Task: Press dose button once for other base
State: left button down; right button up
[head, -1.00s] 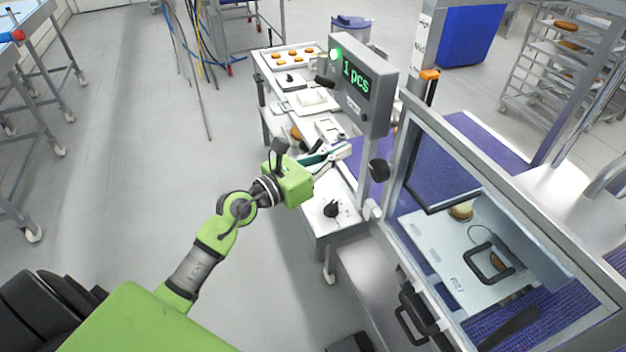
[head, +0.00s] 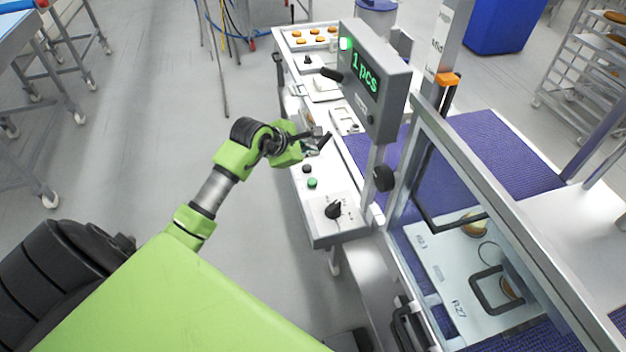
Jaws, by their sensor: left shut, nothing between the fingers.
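My left gripper (head: 322,141) is shut and empty above the long machine panel, at the panel's near left side. A green button (head: 312,183) and a black button (head: 306,169) sit on the panel just below the gripper in the picture, apart from it. A black rotary knob (head: 333,210) is nearer on the same panel. The grey display box (head: 376,85) reads "1 pcs" in green and has a lit green lamp (head: 345,44). A round base (head: 474,224) lies behind the clear guard, and another (head: 511,287) shows partly behind a black handle. My right gripper is not in view.
The framed clear guard (head: 455,140) stands at the right over the purple belt (head: 510,150). Several orange rounds (head: 318,39) lie at the panel's far end. A rack (head: 590,70) stands far right.

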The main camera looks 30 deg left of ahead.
pick_arm(q)
jog(key=b, duration=0.5)
send_over(311, 183)
notch_tip(311, 183, down, 8)
jog(key=shift+r, duration=0.1)
jog(key=shift+f+b, duration=0.6)
jog(key=shift+b, duration=0.05)
dwell(0.6)
jog(key=shift+f, duration=0.1)
jog(key=shift+f+b, duration=0.3)
jog(key=shift+b, duration=0.1)
